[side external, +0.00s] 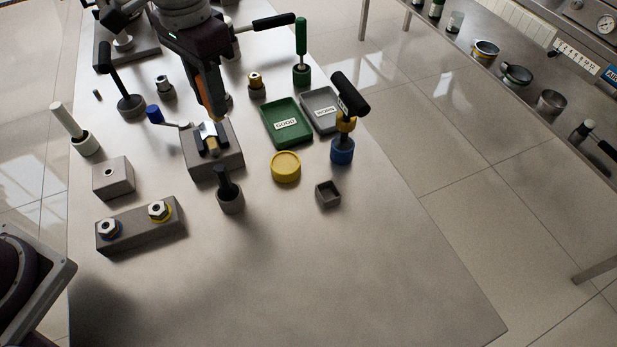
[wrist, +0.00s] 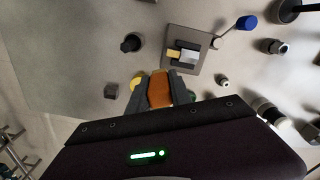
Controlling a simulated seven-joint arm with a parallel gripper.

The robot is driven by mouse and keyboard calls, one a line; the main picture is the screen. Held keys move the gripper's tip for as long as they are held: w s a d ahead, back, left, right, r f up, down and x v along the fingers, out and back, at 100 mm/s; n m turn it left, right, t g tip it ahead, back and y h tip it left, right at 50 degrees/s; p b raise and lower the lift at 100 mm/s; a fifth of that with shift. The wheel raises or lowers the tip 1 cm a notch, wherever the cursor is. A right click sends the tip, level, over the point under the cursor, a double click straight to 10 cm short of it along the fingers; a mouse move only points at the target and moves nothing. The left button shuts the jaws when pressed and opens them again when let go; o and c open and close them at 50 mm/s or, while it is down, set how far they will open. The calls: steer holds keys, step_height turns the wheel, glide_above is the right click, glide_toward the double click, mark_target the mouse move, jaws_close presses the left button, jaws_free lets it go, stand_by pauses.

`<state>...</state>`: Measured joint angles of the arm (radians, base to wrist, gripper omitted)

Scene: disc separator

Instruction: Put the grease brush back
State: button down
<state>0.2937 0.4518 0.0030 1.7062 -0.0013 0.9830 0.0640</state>
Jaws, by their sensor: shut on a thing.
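My gripper (side external: 208,100) is above the vise block, with its fingers pointing down. It is shut on an orange piece (wrist: 160,90), which I take to be the grease brush's handle. The piece also shows as an orange strip in the side view (side external: 211,86). Its lower end and any bristles are hard to make out. The grey vise block (side external: 228,161) below holds a brass fitting (side external: 213,144) and has a blue-knobbed crank (side external: 154,114). I cannot tell whether the orange piece touches the fitting. I cannot tell which cup is the brush's holder.
Several cups hold upright tools: green-handled (side external: 301,37), white-handled (side external: 62,121), black-handled (side external: 110,62) and a dark stub (side external: 226,181). A green GOOD tray (side external: 270,128), grey WORN tray (side external: 317,98), yellow lid (side external: 286,167) and black-topped stamp (side external: 349,96) stand right. The front table (side external: 300,280) is clear.

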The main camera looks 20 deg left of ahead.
steer(key=w+d+f+m, duration=0.1)
steer(key=d+f+m, duration=0.1)
steer(key=d, duration=0.8)
steer(key=d+f+m, duration=0.2)
steer(key=d+m, duration=0.1)
steer(key=d, duration=0.6)
steer(key=f, duration=1)
steer(key=shift+d+f, duration=0.15)
steer(key=shift+d, duration=0.2)
steer(key=shift+f, duration=0.2)
